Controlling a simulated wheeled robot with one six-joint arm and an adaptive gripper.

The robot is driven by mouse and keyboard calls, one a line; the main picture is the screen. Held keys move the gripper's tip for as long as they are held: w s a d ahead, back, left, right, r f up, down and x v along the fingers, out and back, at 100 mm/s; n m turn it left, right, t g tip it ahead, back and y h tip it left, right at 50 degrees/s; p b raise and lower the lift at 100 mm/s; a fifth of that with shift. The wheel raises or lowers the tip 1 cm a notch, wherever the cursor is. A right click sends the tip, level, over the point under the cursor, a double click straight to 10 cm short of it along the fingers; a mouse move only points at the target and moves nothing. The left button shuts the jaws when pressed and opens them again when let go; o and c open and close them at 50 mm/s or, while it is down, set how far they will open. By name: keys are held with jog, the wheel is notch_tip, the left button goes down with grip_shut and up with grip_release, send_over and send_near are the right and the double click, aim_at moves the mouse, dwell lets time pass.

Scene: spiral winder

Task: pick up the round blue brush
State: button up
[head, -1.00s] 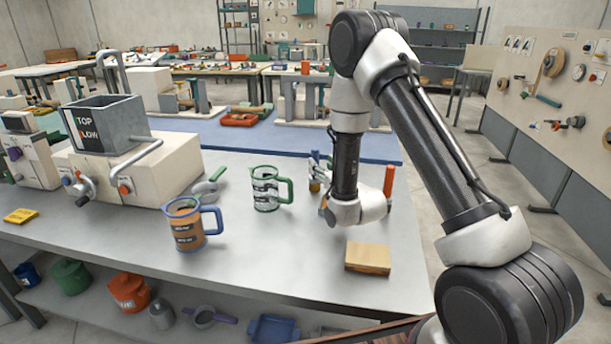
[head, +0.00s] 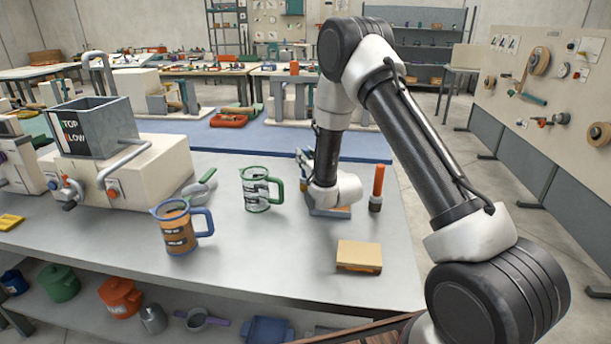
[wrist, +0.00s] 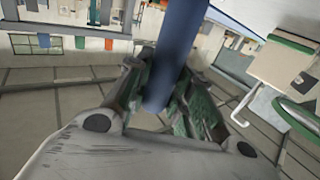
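My gripper (wrist: 166,78) has its fingers closed in on both sides of a thick blue cylinder (wrist: 182,35), which looks like the round blue brush's handle. Its rounded near end shows between the fingers; the rest runs out of the top of the wrist view, so its bristles are hidden. In the head view my gripper (head: 306,163) is low over the bench, left of my wrist and mostly hidden by it. A bit of blue shows beside it. A flat blue-grey tray or holder (head: 330,212) lies under my wrist.
An orange-handled brush (head: 377,187) stands upright just right of my wrist. A green-handled jug (head: 257,190) and a blue-handled jug (head: 178,230) stand to the left. A wooden block (head: 359,256) lies in front. The bench (head: 270,260) is clear between them.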

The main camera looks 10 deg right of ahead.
grip_shut()
notch_tip(320, 180, up, 10)
dwell(0.4)
jog(key=shift+f, duration=0.1)
dwell(0.4)
